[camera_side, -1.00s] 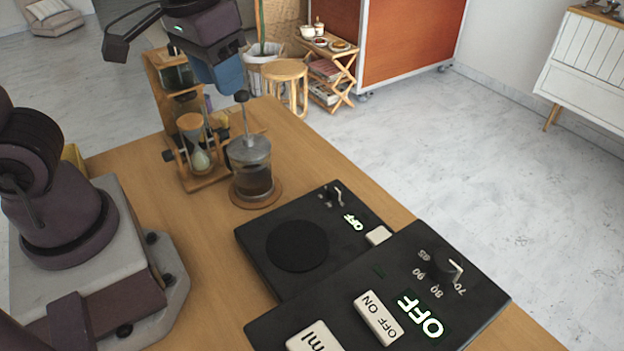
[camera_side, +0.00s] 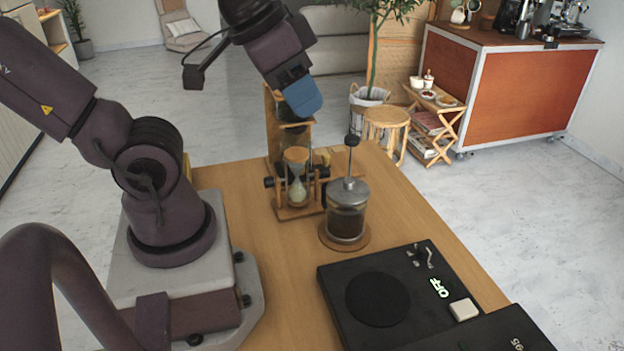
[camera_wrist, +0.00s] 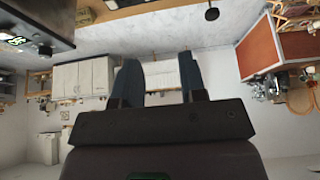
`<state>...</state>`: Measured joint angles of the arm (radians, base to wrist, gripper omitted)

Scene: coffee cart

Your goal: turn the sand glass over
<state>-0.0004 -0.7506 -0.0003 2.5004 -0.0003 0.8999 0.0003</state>
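The sand glass (camera_side: 297,187) stands upright in a wooden stand (camera_side: 297,212) with dark knobs at both sides. Pale sand shows in its lower bulb. My gripper (camera_side: 304,108), with blue fingers, is above the sand glass in the side view, tilted, with a clear gap between them in the picture. In the wrist view my gripper (camera_wrist: 158,75) has its two fingers wide apart with nothing between them. The sand glass cannot be made out in the wrist view.
A French press (camera_side: 347,208) with a tall plunger stands close to the right of the sand glass on a round wooden coaster (camera_side: 345,244). A wooden rack (camera_side: 275,130) stands just behind. A black scale (camera_side: 400,295) lies in front. The wooden tabletop (camera_side: 270,260) is bare at front left.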

